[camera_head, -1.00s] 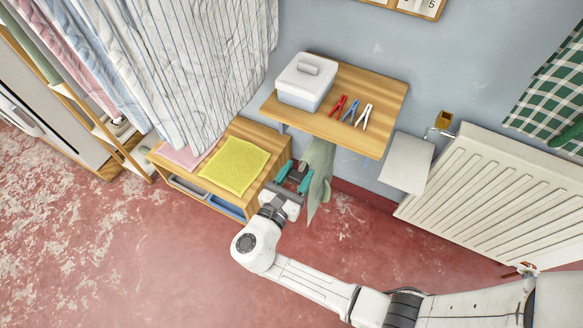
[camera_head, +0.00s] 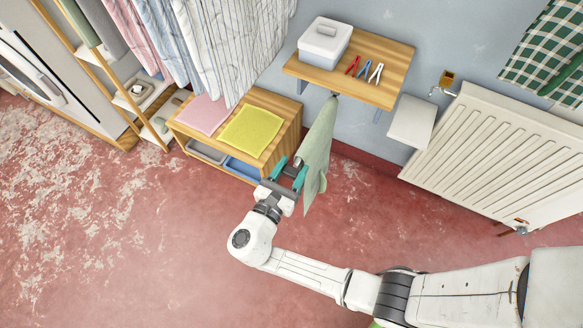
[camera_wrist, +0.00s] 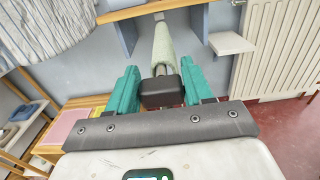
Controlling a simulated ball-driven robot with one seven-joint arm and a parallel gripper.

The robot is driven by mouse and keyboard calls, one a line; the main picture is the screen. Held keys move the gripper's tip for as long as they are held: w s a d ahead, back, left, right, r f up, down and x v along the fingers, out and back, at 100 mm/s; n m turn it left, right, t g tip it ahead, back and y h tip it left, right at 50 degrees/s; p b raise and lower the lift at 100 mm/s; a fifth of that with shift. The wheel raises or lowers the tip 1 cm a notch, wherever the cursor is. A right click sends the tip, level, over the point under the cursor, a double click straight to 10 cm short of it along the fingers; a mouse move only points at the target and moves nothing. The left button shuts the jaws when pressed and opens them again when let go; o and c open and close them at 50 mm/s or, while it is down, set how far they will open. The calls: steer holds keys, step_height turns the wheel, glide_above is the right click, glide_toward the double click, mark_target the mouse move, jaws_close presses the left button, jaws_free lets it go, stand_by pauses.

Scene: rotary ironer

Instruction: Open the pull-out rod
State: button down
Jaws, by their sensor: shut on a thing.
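The pull-out rod runs out from under the wooden wall shelf (camera_head: 385,90) and is mostly hidden by a pale green cloth (camera_head: 318,150) draped over it. In the wrist view the cloth (camera_wrist: 163,45) hangs behind the rod's dark block-shaped end (camera_wrist: 160,92). My gripper (camera_head: 288,173) is shut on that end, with its teal fingers on either side of it, as the wrist view (camera_wrist: 155,90) also shows. The rod's end stands well out in front of the shelf.
A white box (camera_head: 323,42) and several coloured pegs lie on the shelf. A low wooden unit with a yellow cloth (camera_head: 250,130) and a pink cloth (camera_head: 203,115) stands left of my gripper. A white radiator (camera_head: 500,155) is on the right. The red floor in front is clear.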

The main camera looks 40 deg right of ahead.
steer(key=c, duration=0.5)
jaws_free()
steer(key=shift+a, duration=0.1)
steer(key=b+v, duration=0.1)
steer(key=v, duration=0.9)
steer(key=shift+s+a, duration=0.1)
steer(key=shift+a, duration=0.15)
